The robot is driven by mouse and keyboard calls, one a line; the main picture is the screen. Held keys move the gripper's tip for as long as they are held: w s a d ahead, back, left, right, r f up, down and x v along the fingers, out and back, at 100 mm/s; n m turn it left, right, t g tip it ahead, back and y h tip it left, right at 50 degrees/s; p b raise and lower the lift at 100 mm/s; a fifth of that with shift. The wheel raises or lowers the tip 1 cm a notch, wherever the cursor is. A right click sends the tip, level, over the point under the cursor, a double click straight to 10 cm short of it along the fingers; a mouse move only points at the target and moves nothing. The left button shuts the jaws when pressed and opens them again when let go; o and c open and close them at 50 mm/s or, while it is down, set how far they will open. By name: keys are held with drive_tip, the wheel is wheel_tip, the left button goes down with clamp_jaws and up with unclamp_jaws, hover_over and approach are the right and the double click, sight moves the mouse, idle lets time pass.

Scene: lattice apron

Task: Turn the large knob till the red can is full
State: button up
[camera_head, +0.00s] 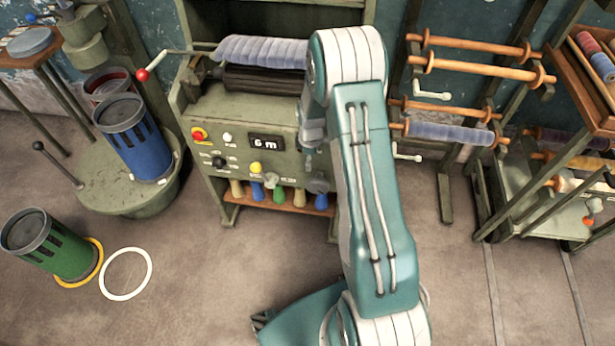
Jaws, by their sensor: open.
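The red can (99,92) stands at the back of a round green-grey platform (108,204). The blue can (130,125) in front of it hides most of its body, and how full it is I cannot tell. A black knob (219,162) sits on the green machine's front panel (240,120), below a red button (198,135) and left of a display (266,143) that reads "6 m". Whether it is the large knob I cannot tell for sure. My arm rises across the middle and covers the panel's right side.
A green can (50,245) stands lower left by a yellow ring (92,262) and a white ring (126,273). A red-tipped lever (142,75) and black-tipped levers stick out. Spindle racks (475,66) and a trolley (520,200) stand right. The front floor is mostly clear.

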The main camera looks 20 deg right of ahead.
sight(311, 179)
drive_tip(key=f, duration=0.3)
drive_tip(key=shift+w+d+f, duration=0.2)
drive_tip(key=shift+d, duration=0.1)
wheel_tip(311, 179, down, 10)
drive_tip(key=shift+f, duration=0.15)
clamp_jaws()
